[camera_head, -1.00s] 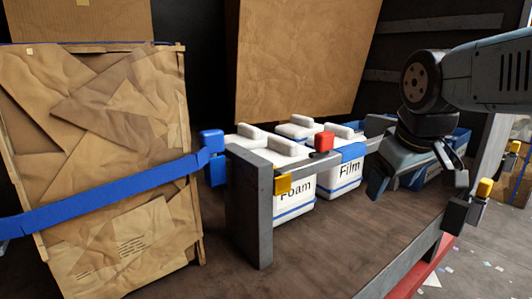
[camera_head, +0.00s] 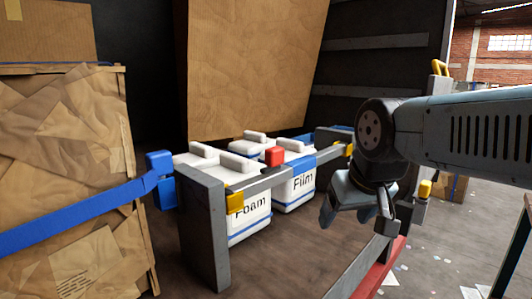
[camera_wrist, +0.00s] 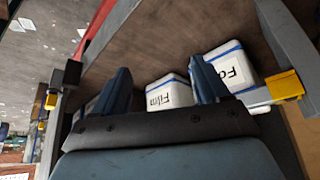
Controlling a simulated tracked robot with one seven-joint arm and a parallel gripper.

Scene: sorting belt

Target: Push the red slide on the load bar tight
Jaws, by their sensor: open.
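The red slide (camera_head: 274,156) is a small block on the grey load bar (camera_head: 262,182), near mid-length in the head view. The bar runs in front of white boxes marked Foam (camera_head: 250,211) and Film (camera_head: 303,182). A yellow clip (camera_head: 235,202) sits on the bar left of the slide. My gripper (camera_head: 355,213) is open and empty, right of the slide and on the near side of the bar, apart from both. In the wrist view, its two fingers (camera_wrist: 160,66) point toward the boxes. The bar's yellow clip (camera_wrist: 285,85) shows at the right there; the red slide is not visible.
A grey post (camera_head: 203,225) stands at the bar's left end. A paper-covered crate (camera_head: 65,190) with a blue strap (camera_head: 75,222) stands further left. A red edge (camera_head: 388,268) borders the deck at right. The deck before the boxes is clear.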

